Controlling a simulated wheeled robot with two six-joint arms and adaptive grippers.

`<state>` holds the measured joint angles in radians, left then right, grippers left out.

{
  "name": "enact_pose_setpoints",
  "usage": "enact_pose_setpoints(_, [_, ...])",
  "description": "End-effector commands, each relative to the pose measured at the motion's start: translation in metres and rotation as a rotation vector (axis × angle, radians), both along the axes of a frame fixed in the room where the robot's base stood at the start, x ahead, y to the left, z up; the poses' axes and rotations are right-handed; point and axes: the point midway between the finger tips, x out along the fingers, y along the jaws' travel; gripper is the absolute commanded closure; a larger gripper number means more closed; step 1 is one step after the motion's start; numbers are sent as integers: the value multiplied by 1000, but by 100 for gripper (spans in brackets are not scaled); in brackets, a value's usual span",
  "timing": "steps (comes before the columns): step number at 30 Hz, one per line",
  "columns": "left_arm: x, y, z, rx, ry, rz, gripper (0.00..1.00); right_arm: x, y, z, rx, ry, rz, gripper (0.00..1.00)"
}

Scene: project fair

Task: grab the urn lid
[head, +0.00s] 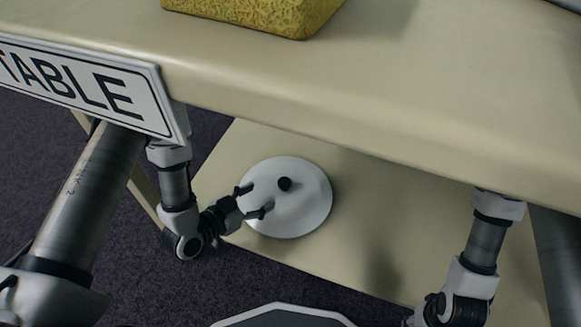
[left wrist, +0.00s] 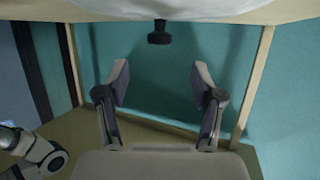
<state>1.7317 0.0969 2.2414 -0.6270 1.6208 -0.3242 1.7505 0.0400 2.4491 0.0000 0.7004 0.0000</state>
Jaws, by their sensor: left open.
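The urn lid (head: 305,207) is a round white disc with a small black knob (head: 284,184). In the head view it shows over the tan lower shelf, below the table's front edge. In the left wrist view the lid (left wrist: 132,9) is cut off by the top edge, and its black knob (left wrist: 159,33) points down in the picture. My left gripper (head: 256,201) is open and empty. Its fingers reach over the lid's left part, with the knob just beyond the tips. I cannot tell whether they touch the lid. My right gripper is out of view.
The cream table top (head: 420,110) overhangs the shelf (head: 370,235), with a TABLE sign (head: 90,88) at its left corner. A yellow textured block (head: 255,12) sits on top. Tan legs (left wrist: 255,85) flank the gripper in the left wrist view. Dark carpet (head: 140,285) lies in front.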

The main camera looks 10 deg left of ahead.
Motion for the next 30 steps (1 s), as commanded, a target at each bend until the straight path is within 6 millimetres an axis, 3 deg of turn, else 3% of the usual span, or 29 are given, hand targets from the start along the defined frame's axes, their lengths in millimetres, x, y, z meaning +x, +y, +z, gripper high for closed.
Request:
enact_pose_setpoints(8, [24,-18,-15,0,-3,-4,33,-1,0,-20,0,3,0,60])
enact_pose_setpoints(13, [46,-36,-28,2,-4,-5,33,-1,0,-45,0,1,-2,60])
enact_pose_setpoints(17, [59,-43,-29,0,-1,-1,33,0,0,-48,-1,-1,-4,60])
enact_pose_setpoints(23, [59,-43,-27,-1,1,0,33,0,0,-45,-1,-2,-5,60])
enact_pose_setpoints(28, [59,-43,-27,0,1,0,93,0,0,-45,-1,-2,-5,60])
enact_pose_setpoints(29, [59,-43,-27,0,1,0,100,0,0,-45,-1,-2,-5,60])
enact_pose_setpoints(30, [59,-43,-27,1,1,0,100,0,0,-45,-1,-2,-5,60])
